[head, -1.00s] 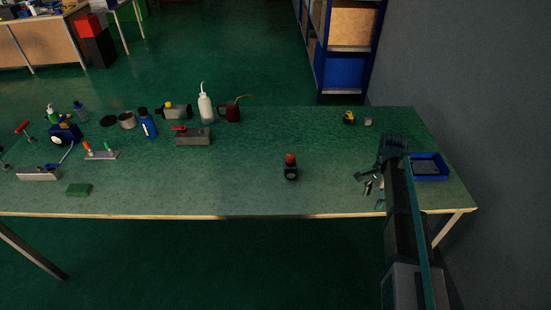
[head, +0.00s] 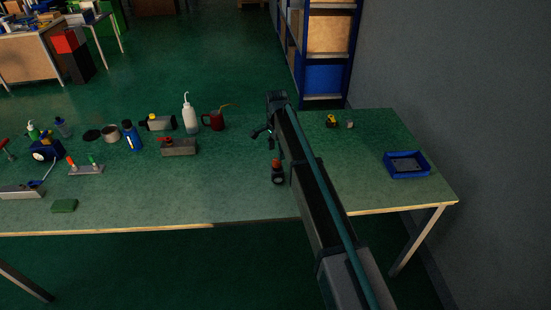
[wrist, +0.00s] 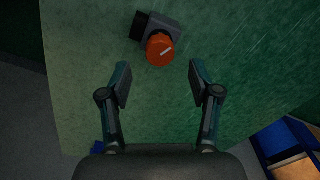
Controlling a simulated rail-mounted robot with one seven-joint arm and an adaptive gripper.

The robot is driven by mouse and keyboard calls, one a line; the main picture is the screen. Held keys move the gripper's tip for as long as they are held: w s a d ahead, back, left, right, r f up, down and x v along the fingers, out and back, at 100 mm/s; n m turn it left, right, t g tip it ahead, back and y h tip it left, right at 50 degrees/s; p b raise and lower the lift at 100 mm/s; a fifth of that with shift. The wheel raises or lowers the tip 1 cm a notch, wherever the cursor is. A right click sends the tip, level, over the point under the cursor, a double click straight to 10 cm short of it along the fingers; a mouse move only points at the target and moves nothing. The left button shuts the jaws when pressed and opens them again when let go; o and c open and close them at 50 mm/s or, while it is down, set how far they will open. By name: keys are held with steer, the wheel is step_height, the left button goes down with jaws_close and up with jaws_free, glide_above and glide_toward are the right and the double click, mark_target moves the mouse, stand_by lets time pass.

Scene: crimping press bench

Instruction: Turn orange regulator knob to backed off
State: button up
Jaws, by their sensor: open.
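The orange regulator knob (wrist: 160,50) sits on a dark grey regulator body (wrist: 149,28) at the top middle of the wrist view. A pale mark runs slantwise across the knob's face. The knob also shows in the head view (head: 276,162), with the regulator's round gauge (head: 278,179) below it, close to the left of my arm. My gripper (wrist: 159,80) is open and empty. The knob lies just beyond the gap between its fingertips and no contact shows. In the head view the gripper (head: 262,136) is above the table near the regulator, partly hidden by its dark wrist.
A grey block with a red part (head: 178,147), a red can (head: 213,121) and a white bottle (head: 190,115) stand to the left. A blue tray (head: 407,166) is at the right. A yellow item (head: 331,121) lies at the back. The table around the regulator is mostly clear.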

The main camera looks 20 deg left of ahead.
mark_target(276, 161)
steer(key=shift+f+p, duration=0.55)
steer(key=shift+f, duration=1.95)
steer(key=c, duration=1.2)
